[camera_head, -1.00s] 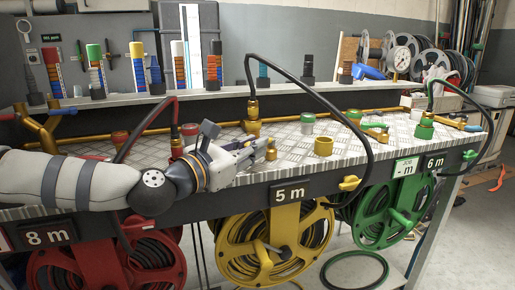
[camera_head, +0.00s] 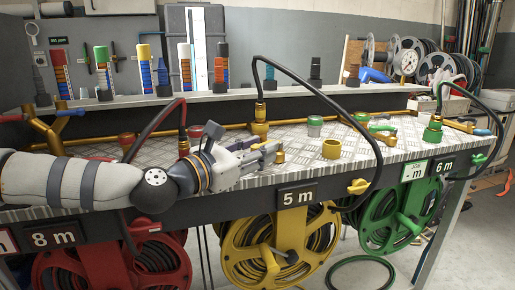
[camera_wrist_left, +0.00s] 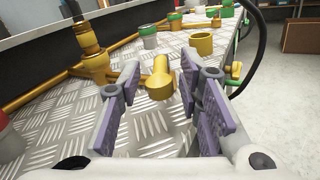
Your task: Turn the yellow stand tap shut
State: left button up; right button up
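The yellow-brass stand (camera_head: 259,128) rises from the bench with a black hose on top. It also shows at the upper left of the left wrist view (camera_wrist_left: 95,60). A short brass tap piece with a round end (camera_wrist_left: 160,86) sticks out beside it. In the head view its tip (camera_head: 280,156) shows just past my left fingers. My left gripper (camera_head: 272,150) is low over the bench, its fingers apart. In the left wrist view the tap piece lies beyond and between the purple finger pads (camera_wrist_left: 165,100), with no clear contact. My right gripper is not in view.
A yellow cup-like fitting (camera_head: 331,149) stands to the right. A yellow handle (camera_head: 358,186) sits at the bench front, near the hanging hose. Red (camera_head: 112,268), yellow (camera_head: 235,250) and green (camera_head: 375,225) reels hang below. A shelf of coloured fittings runs behind.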

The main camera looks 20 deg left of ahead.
pick_arm(q)
jog(key=v, duration=1.2)
